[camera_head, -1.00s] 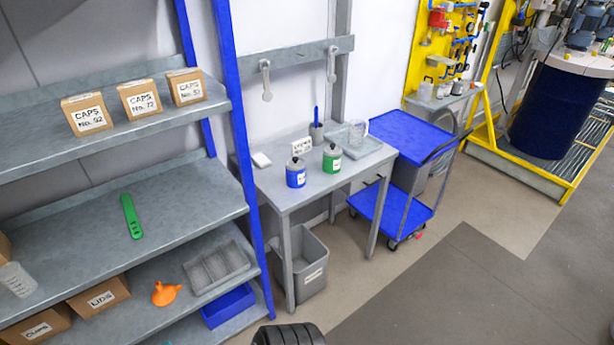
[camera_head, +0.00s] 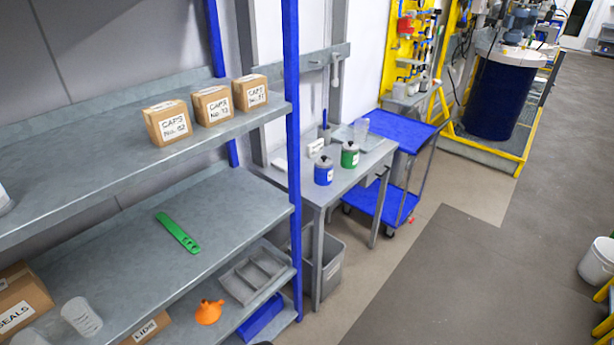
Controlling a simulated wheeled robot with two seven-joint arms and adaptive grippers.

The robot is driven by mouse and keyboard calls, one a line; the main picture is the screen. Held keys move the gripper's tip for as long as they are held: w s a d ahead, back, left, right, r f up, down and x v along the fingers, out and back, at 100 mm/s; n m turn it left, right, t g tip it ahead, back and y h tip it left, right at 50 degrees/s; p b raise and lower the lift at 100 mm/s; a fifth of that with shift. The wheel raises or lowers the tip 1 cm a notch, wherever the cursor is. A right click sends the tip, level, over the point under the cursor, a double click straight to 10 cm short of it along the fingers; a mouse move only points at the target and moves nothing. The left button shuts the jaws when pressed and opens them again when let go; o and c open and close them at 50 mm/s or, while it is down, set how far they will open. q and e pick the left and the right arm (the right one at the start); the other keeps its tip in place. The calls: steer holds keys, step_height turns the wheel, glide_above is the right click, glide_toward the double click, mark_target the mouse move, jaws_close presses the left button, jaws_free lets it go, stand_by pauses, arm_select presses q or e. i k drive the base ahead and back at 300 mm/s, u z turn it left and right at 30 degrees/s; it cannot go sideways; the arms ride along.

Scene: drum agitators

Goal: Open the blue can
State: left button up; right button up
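The blue can (camera_head: 324,171) stands upright on the small grey table (camera_head: 357,178), with a dark top and a white label. A green can (camera_head: 350,155) of similar shape stands just to its right and a little farther back. A green flat tool (camera_head: 178,233) with holes at one end lies on the middle shelf at the left, well apart from the cans. Neither of my grippers shows in the view.
A grey shelf rack (camera_head: 250,200) with a blue post (camera_head: 293,120) stands between the left side and the table. Cap boxes (camera_head: 168,123) sit on its upper shelf. A blue cart (camera_head: 405,130) stands right of the table.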

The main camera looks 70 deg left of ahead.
mark_target(322, 177)
steer(key=u, duration=1.6)
